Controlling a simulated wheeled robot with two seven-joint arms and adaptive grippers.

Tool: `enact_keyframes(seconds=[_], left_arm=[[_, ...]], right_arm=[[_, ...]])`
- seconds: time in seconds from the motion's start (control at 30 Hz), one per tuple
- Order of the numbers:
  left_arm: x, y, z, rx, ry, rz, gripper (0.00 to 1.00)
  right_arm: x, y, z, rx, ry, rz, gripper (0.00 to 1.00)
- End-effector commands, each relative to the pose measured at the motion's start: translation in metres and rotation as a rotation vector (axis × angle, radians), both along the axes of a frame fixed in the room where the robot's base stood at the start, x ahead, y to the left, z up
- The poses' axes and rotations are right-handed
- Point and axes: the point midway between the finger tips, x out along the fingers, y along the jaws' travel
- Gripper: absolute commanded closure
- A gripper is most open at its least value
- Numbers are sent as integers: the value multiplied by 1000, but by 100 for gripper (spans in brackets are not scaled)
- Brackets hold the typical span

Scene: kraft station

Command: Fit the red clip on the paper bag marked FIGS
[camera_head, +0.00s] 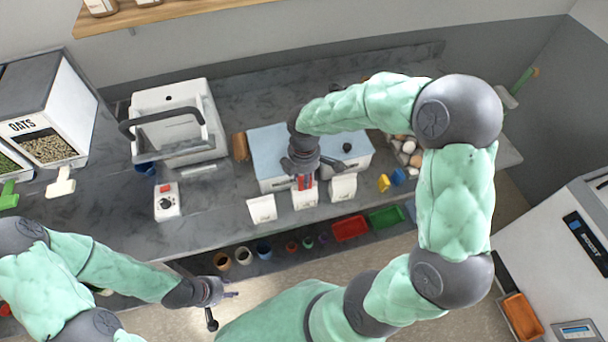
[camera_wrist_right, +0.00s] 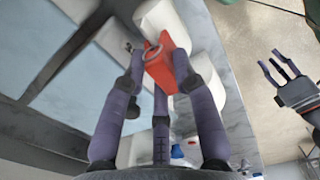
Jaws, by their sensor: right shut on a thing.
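My right gripper (camera_head: 305,178) is shut on the red clip (camera_wrist_right: 167,62), a flat red piece with a ring, between its purple fingers. Three white paper bags stand in a row: left (camera_head: 262,209), middle (camera_head: 304,198) and right (camera_head: 343,188). The gripper and clip are directly over the top of the middle bag. I cannot tell whether the clip's jaws are around the bag's edge. The markings are too small to read, so I cannot tell which is FIGS. My left gripper (camera_head: 218,292) is open and empty in front of the counter; it also shows in the right wrist view (camera_wrist_right: 285,72).
A pale blue-topped box (camera_head: 270,150) stands close behind the bags. Yellow (camera_head: 384,183) and blue (camera_head: 398,177) clips lie to their right. Red (camera_head: 350,228) and green (camera_head: 386,217) trays and several cups line the lower front. A white switch box (camera_head: 166,204) sits left, with bare counter between.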

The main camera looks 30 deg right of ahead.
Motion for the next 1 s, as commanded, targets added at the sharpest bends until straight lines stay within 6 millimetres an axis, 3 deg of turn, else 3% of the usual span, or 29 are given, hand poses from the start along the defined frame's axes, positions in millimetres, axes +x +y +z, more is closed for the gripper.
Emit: enact_keyframes(seconds=[0.43,0.47,0.53,0.57,0.8,1.0], left_arm=[[0,0,-6,0,0,0,60],[0,0,-6,0,0,0,60],[0,0,-6,0,0,0,60],[0,0,-6,0,0,0,60],[0,0,-6,0,0,0,60],[0,0,-6,0,0,0,60]], right_arm=[[0,0,-9,0,0,0,90],[0,0,-9,0,0,0,68],[0,0,-9,0,0,0,49],[0,0,-9,0,0,0,44],[0,0,-9,0,0,0,44],[0,0,-9,0,0,0,0]])
